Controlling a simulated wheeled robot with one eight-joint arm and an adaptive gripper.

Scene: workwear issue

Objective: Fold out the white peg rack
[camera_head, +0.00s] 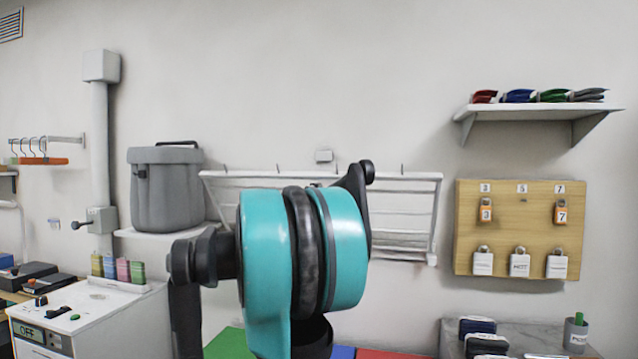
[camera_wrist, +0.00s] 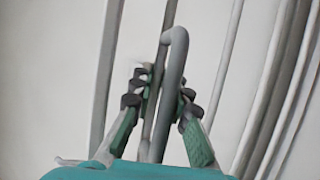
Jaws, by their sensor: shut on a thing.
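The white peg rack (camera_head: 408,182) is on the wall behind my arm in the head view. It has a top rail with dark pegs, thin cross bars and a slanted right side. My arm hides its middle, so I cannot tell how far it is folded out. In the wrist view my gripper (camera_wrist: 161,95) is shut on a grey hooked rod (camera_wrist: 176,50), with fingers on both sides of it. Pale bars of the rack (camera_wrist: 226,70) run behind and to the right. The gripper is hidden behind my arm in the head view.
A grey lidded bin (camera_head: 165,190) stands on a shelf left of the rack. A wooden padlock board (camera_head: 505,232) hangs to the right, below a white shelf (camera_head: 520,113) with folded items. A counter (camera_head: 90,315) is at lower left. The wall above the rack is mostly clear.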

